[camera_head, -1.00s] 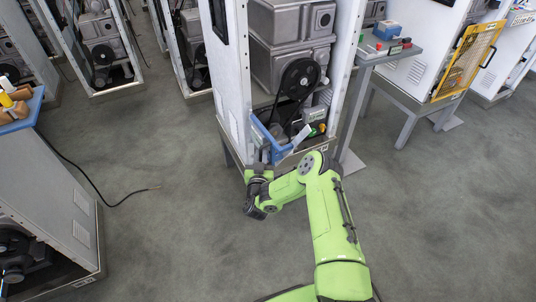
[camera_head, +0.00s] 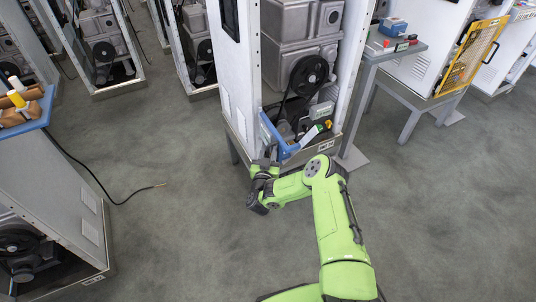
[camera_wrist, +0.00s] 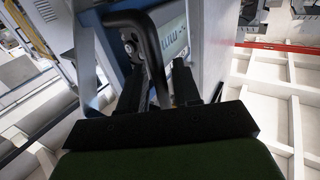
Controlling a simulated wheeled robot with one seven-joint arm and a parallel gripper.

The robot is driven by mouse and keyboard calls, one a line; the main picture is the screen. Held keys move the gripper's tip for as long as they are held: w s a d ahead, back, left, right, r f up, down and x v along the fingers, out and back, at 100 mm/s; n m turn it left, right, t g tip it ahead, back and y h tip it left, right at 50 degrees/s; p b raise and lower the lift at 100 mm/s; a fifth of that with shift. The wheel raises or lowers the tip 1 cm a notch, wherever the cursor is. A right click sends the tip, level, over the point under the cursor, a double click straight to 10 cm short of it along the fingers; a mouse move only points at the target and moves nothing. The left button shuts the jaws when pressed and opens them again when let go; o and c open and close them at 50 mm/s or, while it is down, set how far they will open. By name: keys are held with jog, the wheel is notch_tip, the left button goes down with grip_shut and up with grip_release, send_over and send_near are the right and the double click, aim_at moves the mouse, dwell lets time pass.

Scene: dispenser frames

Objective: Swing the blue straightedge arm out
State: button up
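The blue straightedge arm (camera_head: 273,131) is a blue bar low on the open front of the grey-white cabinet (camera_head: 243,75), slanting down to the right. In the wrist view a blue part (camera_wrist: 113,52) stands close ahead, beside a bent black handle (camera_wrist: 158,58). My gripper (camera_head: 268,158) is at the cabinet's lower front, just below and left of the blue bar. In the wrist view my gripper's dark fingers (camera_wrist: 160,92) stand apart, with the handle's lower leg between them. Whether they touch the handle cannot be told.
Inside the cabinet are a black pulley (camera_head: 308,75) and grey metal housings. A grey side table (camera_head: 385,48) with small items stands to the right. A cable (camera_head: 110,195) lies on the floor at left. A blue-topped cabinet (camera_head: 30,120) is at far left.

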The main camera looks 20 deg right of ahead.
jog(key=p+v, duration=1.5)
jog(key=v, duration=0.1)
dwell(0.3)
